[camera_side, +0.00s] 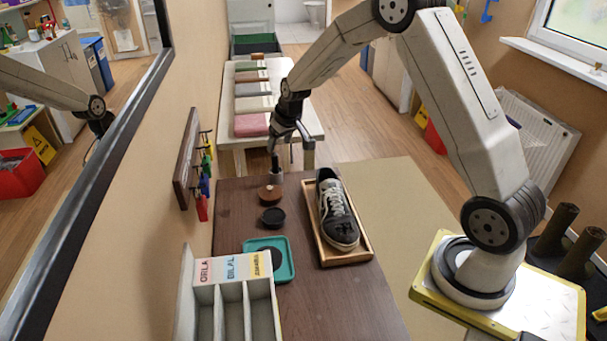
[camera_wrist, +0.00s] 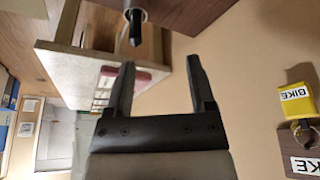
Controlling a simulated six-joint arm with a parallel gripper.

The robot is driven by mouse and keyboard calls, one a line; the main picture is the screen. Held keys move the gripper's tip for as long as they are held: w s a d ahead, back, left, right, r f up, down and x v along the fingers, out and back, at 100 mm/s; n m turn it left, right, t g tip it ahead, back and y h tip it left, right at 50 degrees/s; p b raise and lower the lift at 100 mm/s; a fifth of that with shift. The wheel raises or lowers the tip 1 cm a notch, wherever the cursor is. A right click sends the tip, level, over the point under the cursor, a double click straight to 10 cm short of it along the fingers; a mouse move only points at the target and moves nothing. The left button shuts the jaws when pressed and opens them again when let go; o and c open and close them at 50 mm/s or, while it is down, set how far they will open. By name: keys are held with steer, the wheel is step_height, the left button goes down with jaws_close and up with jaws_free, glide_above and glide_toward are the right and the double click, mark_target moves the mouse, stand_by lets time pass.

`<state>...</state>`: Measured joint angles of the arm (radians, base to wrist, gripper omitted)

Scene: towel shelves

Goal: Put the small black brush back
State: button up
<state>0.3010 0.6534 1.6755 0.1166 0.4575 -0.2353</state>
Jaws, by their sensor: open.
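A small black brush (camera_side: 274,161) stands upright in a grey holder (camera_side: 277,178) at the far edge of the brown table (camera_side: 330,300). In the wrist view the brush's dark end (camera_wrist: 136,34) sticks out of the grey ring-like holder (camera_wrist: 134,14), beyond my fingertips. My gripper (camera_side: 289,146) is above the holder. In the wrist view my gripper (camera_wrist: 158,64) is open, with nothing between its fingers. The brush and fingers look apart. The lower part of the brush is hidden in the holder.
A brown round tin (camera_side: 268,194) and a black round piece (camera_side: 272,217) lie near the holder. A shoe (camera_side: 337,215) rests on a wooden tray (camera_side: 360,250). A teal tray (camera_side: 286,268), a labelled divider box (camera_side: 190,300) and a wall key rack (camera_side: 186,160) are at the left.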

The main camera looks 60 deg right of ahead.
steer(key=s+a+r+n, duration=0.1)
steer(key=s+a, duration=0.6)
steer(key=s, duration=0.5)
steer(key=s+a+r+g, duration=0.1)
steer(key=s+a, duration=0.7)
steer(key=s, duration=0.4)
steer(key=shift+s+a+n+g+y, duration=0.15)
steer(key=shift+n+g+y, duration=0.15)
steer(key=shift+n, duration=0.1)
